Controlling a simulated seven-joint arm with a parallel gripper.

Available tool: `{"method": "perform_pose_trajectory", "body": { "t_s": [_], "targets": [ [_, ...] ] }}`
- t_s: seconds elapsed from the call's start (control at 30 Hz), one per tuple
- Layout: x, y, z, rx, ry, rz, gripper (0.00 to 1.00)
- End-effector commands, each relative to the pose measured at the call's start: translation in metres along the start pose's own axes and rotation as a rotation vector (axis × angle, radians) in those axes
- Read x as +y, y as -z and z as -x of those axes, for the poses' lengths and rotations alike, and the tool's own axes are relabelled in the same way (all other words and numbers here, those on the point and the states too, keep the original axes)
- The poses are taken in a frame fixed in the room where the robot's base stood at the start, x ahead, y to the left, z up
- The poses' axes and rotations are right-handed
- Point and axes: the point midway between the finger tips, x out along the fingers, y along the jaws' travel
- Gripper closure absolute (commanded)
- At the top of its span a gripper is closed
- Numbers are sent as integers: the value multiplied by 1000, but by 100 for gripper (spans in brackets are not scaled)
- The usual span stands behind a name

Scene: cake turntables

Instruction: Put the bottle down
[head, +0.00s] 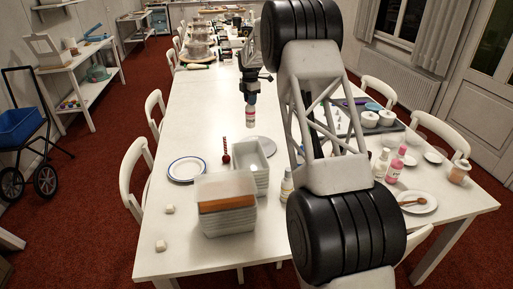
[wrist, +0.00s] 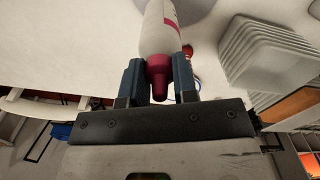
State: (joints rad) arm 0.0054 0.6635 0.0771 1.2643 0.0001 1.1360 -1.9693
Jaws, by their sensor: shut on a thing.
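A white bottle with a dark pink cap (wrist: 160,66) is held in my gripper (wrist: 158,84). In the wrist view the two fingers close on the cap from both sides, and the white body points away from me. In the head view my gripper (head: 251,92) points down with the bottle (head: 250,117) hanging below it, roughly upright. The bottle is over the long white table (head: 205,115); I cannot tell whether its base touches the top.
Nearer stand a stack of white tubs (head: 262,180), a blue-rimmed plate (head: 187,169) and a tub stack with an orange-brown top (head: 227,204). Other bottles (head: 396,167) stand at the right. The table left of my gripper is clear. My arm hides part of the middle.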

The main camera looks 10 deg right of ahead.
Motion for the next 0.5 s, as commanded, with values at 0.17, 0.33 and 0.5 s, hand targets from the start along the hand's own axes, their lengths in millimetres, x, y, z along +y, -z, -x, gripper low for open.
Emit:
{"method": "perform_pose_trajectory", "body": {
  "t_s": [0.17, 0.33, 0.5],
  "targets": [
    [0, 0, 0, 0, 0, 0, 100],
    [0, 0, -7, 0, 1, 0, 100],
    [0, 0, -28, 1, 2, 0, 100]
  ]
}}
